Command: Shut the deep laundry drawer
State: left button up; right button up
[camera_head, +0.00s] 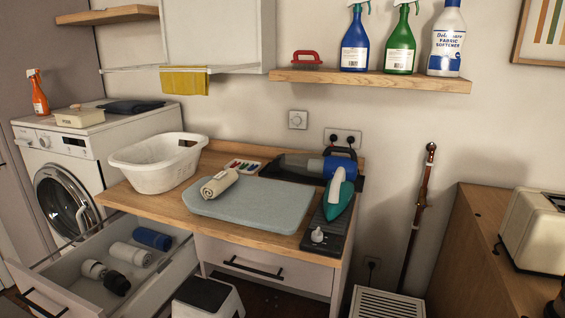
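The deep laundry drawer stands pulled out at the lower left, below the wooden counter; its side wall (165,283) and rim are visible. Its pale front panel (62,296) with a dark bar handle (40,304) is partly cut off by the bottom edge. Inside lie a blue rolled towel (152,238), a white rolled towel (131,254) and dark-and-white rolled items (106,276). Neither of my grippers can be made out in this view.
A white stool with a dark top (203,294) stands close to the drawer's right side. A shut drawer (262,266) is right of it. The washing machine (68,170) stands behind left. The counter holds a white basket (158,165), ironing pad (245,203) and iron (338,196).

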aim_at(59, 290)
jog(key=u, duration=1.55)
